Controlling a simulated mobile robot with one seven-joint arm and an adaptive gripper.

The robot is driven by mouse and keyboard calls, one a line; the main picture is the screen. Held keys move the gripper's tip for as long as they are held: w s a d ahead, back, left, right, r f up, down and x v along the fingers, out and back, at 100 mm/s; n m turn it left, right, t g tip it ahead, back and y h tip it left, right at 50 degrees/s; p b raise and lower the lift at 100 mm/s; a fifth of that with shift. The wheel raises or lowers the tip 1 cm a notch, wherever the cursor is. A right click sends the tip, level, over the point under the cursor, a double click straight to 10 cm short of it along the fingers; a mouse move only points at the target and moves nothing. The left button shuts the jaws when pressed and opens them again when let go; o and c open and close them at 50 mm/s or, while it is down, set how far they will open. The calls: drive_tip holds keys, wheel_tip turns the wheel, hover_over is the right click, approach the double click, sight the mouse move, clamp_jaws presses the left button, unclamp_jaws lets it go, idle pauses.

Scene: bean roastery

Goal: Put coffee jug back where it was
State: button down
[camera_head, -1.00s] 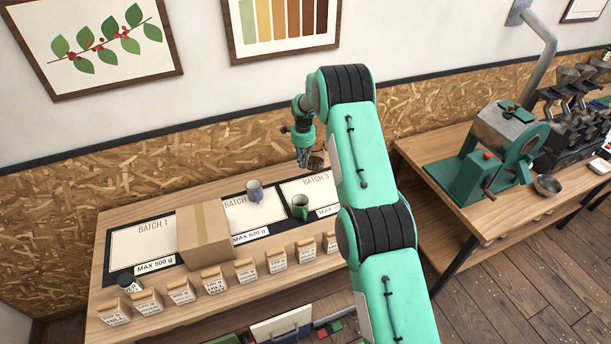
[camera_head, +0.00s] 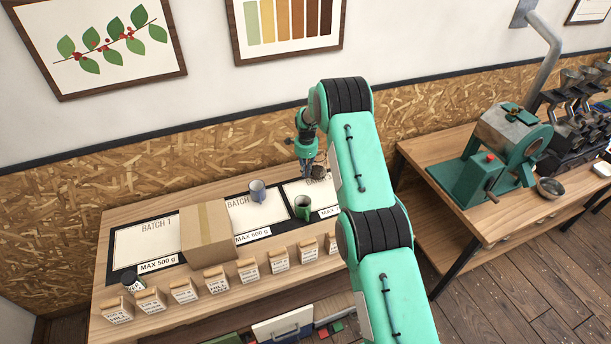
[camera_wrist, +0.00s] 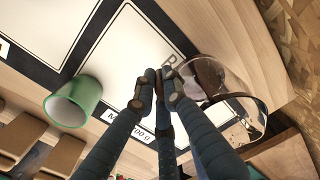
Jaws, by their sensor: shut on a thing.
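The coffee jug (camera_head: 318,172) is clear glass with dark coffee in it. It is at the Batch 3 area, partly hidden by my arm in the head view. In the wrist view the jug (camera_wrist: 235,88) looks tilted, just right of my fingers. My gripper (camera_head: 307,171) points down at the jug's left side. In the wrist view the fingertips of my gripper (camera_wrist: 160,90) are closed together against the jug's near side, shut on it, seemingly at its handle. Whether the jug's base touches the board is unclear.
A green mug (camera_head: 303,208) stands close to the jug, and a blue-grey mug (camera_head: 257,190) is left of it. A cardboard box (camera_head: 207,235) covers part of the board. Several labelled bags (camera_head: 248,270) line the table's front.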

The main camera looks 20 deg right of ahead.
drive_tip(key=shift+f, duration=1.3)
drive_tip(key=shift+f, duration=0.1)
drive_tip(key=c, duration=1.8)
unclamp_jaws()
drive_tip(key=r, duration=0.7)
drive_tip(key=r+b, duration=0.1)
drive_tip(key=r, duration=0.3)
drive_tip(key=shift+s+r, duration=0.25)
drive_tip(key=shift+r, duration=0.35)
drive_tip(key=shift+r, duration=0.15)
